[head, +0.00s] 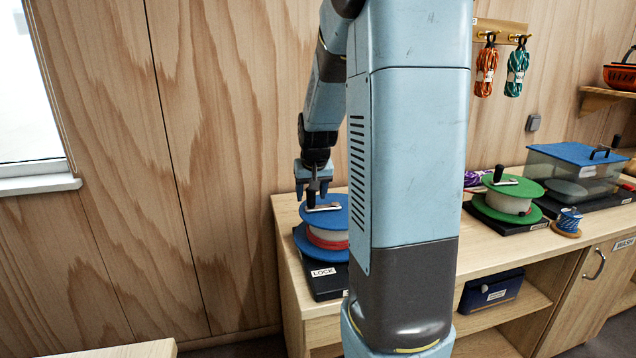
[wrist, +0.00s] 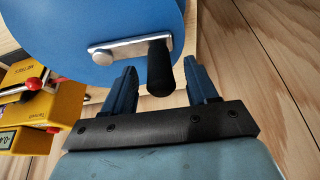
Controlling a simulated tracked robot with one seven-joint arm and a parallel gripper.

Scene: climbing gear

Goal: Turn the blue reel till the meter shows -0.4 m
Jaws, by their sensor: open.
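The blue reel (head: 340,212), with a pale drum and red cord, stands at the left end of the bench, partly hidden by my arm. Its metal crank (wrist: 125,48) ends in a black handle (wrist: 160,70). My gripper (head: 313,190) is above the reel, pointing down. In the wrist view my gripper (wrist: 158,76) is open, with one finger on each side of the handle; whether they touch it I cannot tell. A yellow meter (wrist: 48,108) is at the left of the wrist view; its display (wrist: 8,139) is cut off and not clearly readable.
A label reading LOCK (head: 323,272) is on the reel's dark base. A green reel (head: 508,198), a small blue spool (head: 568,220) and a blue-lidded clear box (head: 578,170) stand farther right. The wooden wall is close behind.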

